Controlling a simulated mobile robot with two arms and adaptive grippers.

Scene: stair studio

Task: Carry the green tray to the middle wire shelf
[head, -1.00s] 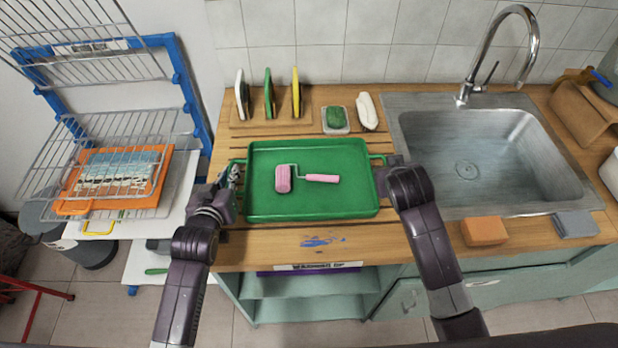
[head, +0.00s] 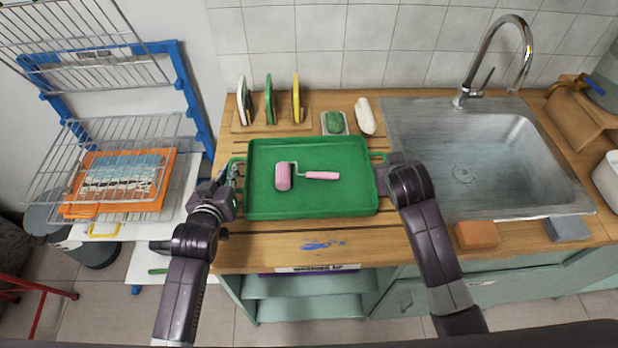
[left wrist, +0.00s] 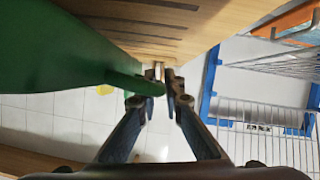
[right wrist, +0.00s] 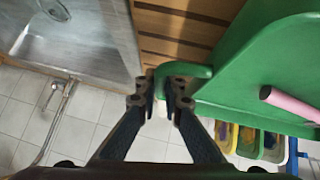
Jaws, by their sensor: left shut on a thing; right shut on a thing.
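The green tray (head: 335,204) is level over the wooden counter, with a pink-handled roller (head: 320,175) lying in it. My left gripper (head: 234,173) is shut on the tray's left handle, which also shows in the left wrist view (left wrist: 135,82). My right gripper (head: 383,167) is shut on the right handle, seen in the right wrist view (right wrist: 188,71). Whether the tray's underside touches the counter is hidden. The wire rack is at the left; a wire shelf (head: 135,124) sits at mid-height, and another wire shelf (head: 78,27) is above it.
An orange tray (head: 75,211) with a striped picture lies on a lower level of the rack. Upright boards (head: 269,100), a green sponge in a dish (head: 334,122) and a white object (head: 365,116) stand behind the tray. The sink (head: 465,175) is to the right.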

